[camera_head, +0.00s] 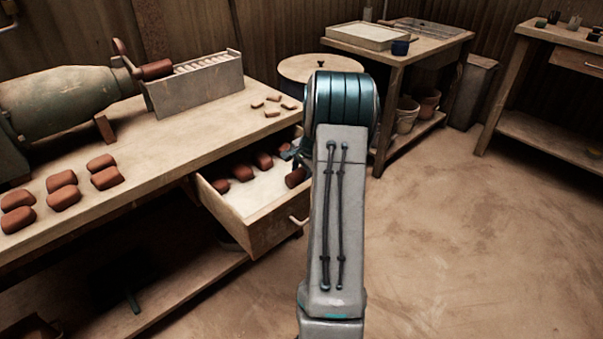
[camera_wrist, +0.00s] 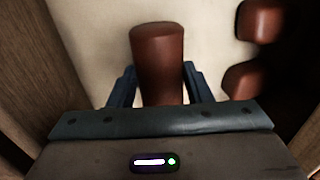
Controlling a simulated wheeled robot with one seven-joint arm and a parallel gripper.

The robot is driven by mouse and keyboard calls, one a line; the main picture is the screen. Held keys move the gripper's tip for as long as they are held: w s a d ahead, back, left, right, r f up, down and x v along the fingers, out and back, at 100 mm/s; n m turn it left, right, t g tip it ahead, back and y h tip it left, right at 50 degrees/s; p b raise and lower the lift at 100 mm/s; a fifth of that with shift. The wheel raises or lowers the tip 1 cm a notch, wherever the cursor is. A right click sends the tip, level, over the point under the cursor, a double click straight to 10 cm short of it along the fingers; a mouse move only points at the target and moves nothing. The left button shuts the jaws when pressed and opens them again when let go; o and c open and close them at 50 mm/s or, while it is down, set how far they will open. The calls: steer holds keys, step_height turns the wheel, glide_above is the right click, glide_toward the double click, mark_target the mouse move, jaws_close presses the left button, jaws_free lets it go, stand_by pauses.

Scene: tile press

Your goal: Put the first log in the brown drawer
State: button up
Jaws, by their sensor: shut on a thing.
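The brown drawer (camera_head: 262,229) is pulled out from under the workbench, and its pale floor shows. A reddish-brown clay log (camera_wrist: 158,50) is between the two dark fingers of my gripper (camera_wrist: 159,72), which is shut on it. The held log is over or on the drawer's pale floor; I cannot tell whether it touches. In the head view my arm hides most of the gripper, and a log (camera_head: 296,177) shows beside the arm at the drawer's right side. Several other logs (camera_head: 263,160) lie along the back of the drawer. Two of them (camera_wrist: 259,20) show at right in the wrist view.
The workbench (camera_head: 150,150) carries several logs (camera_head: 62,180) at left, a green-grey press (camera_head: 70,95) with a log at its mouth, and a slotted trough (camera_head: 197,85). Small clay pieces (camera_head: 272,113) lie at its right end. A round-topped stand (camera_head: 300,68) is behind. The floor at right is clear.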

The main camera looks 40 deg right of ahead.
steer(key=shift+f, duration=0.1)
steer(key=o, duration=1.3)
steer(key=p+v, duration=0.3)
steer(key=v, duration=0.9)
steer(key=s+a+r+n, duration=0.1)
steer(key=a+r+n, duration=0.3)
steer(key=a, duration=0.7)
steer(key=s+a+n+g, duration=0.2)
steer(key=s+a+n, duration=1.1)
steer(key=s+a, duration=0.8)
steer(key=a+r, duration=0.1)
steer(key=a, duration=0.1)
steer(key=shift+a, duration=0.25)
